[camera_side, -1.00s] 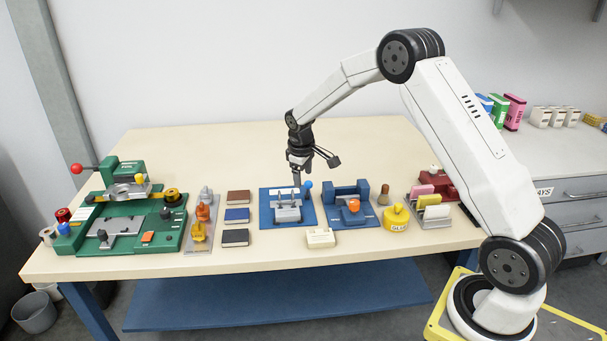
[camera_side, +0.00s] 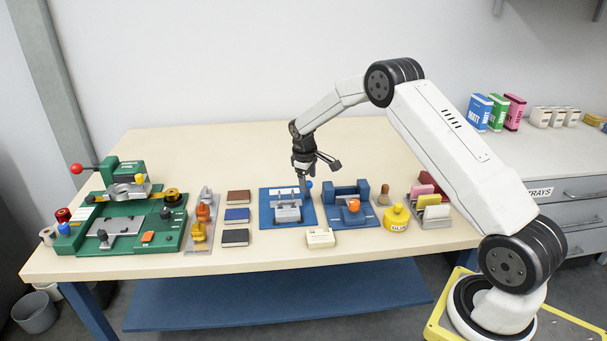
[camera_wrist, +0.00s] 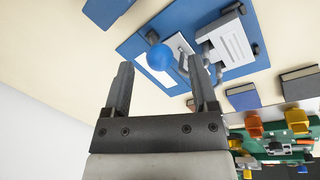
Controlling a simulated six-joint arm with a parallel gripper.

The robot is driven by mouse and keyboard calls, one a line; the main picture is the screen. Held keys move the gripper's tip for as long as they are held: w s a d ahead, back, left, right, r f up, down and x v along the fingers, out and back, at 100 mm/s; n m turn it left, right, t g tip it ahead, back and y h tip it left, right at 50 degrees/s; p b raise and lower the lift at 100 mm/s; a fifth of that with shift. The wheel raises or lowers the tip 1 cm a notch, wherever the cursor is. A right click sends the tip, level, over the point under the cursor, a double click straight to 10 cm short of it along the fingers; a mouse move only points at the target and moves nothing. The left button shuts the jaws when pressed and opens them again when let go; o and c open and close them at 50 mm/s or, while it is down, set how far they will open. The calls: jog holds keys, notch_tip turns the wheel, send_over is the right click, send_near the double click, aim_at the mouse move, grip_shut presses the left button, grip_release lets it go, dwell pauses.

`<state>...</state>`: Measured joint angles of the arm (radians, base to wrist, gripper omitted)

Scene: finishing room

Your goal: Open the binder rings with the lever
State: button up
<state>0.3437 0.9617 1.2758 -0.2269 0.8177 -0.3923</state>
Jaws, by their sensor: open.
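The binder device (camera_side: 288,213) is a grey ring mechanism with upright posts on a blue base plate (camera_side: 268,216). Its lever ends in a blue ball knob (camera_side: 309,185), at the right back of the plate. In the wrist view the blue knob (camera_wrist: 160,57) shows large, just beyond and between the two fingertips, with the mechanism (camera_wrist: 228,45) to its right. My gripper (camera_side: 306,185) is low over the back right of the plate, beside the knob. The wrist view shows my gripper (camera_wrist: 163,75) open with nothing between its fingers. I cannot tell whether a finger touches the knob.
A blue fixture with an orange knob (camera_side: 353,205) stands close to the right. A cream block (camera_side: 320,238) lies in front. Several small books (camera_side: 237,215) lie left, beyond them a green machine (camera_side: 130,215). A yellow glue pot (camera_side: 396,218) is at right. The table's back is clear.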

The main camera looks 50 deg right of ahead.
aim_at(308, 191)
jog(key=shift+w+d+f, duration=0.1)
jog(key=shift+d+f, duration=0.15)
jog(key=shift+f, duration=1)
jog(key=shift+d+f, duration=0.2)
jog(key=shift+f, duration=1)
grip_shut()
